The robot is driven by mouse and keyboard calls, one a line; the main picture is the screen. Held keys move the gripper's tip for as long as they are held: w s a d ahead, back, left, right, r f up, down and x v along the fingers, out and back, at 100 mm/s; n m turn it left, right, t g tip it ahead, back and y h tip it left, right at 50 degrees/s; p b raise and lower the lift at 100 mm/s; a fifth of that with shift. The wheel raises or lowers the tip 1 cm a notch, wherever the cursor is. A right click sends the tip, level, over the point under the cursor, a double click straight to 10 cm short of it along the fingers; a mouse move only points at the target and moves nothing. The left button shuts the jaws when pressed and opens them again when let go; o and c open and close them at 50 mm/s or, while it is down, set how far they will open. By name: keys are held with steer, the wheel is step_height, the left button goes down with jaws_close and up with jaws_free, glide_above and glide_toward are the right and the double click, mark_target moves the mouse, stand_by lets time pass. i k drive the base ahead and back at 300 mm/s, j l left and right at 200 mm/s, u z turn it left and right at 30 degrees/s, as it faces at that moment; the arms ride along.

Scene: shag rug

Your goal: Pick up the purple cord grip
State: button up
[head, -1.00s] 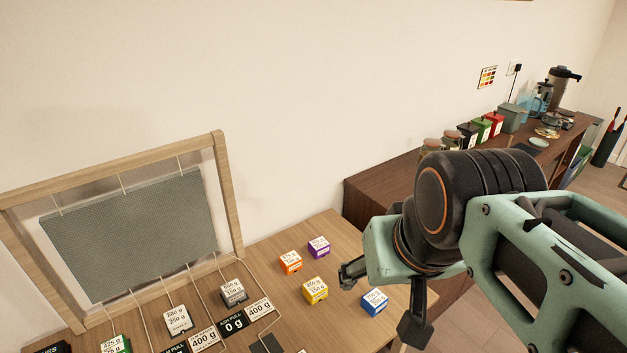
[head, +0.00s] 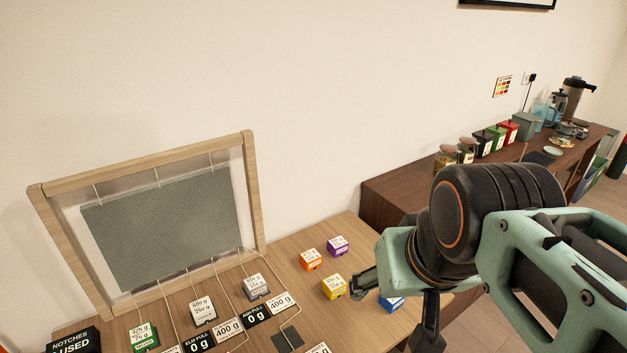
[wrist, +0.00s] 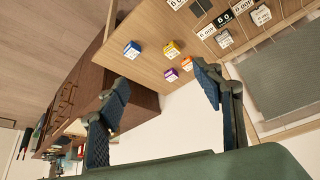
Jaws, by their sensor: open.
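The purple cord grip (head: 338,246) is a small purple block with a white label. It stands on the wooden table near its back edge, and in the wrist view (wrist: 171,75) it lies between the two fingers as pictured. My gripper (head: 396,312) is open and empty, to the right of the purple block and apart from it. In the wrist view my gripper (wrist: 162,84) has its fingers spread wide with nothing between them at the tips.
Close to the purple block stand an orange block (head: 311,260), a yellow block (head: 334,286) and a blue block (head: 390,303), partly hidden by my gripper. A wooden frame with a grey panel (head: 165,230) stands left. A dark sideboard (head: 400,188) stands behind.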

mark_target(338, 246)
steer(key=i+l, duration=0.25)
steer(key=l, duration=0.15)
steer(key=i+l, duration=0.25)
steer(key=l, duration=0.2)
steer(key=i+l, duration=0.25)
steer(key=l, duration=0.15)
steer(key=l+u, duration=0.15)
steer(key=u, duration=0.2)
steer(key=i+l+u, duration=0.15)
steer(key=u, duration=0.2)
steer(key=k+l+u, duration=0.1)
steer(key=u, duration=1.2)
steer(key=i+z, duration=0.15)
steer(key=k, duration=0.05)
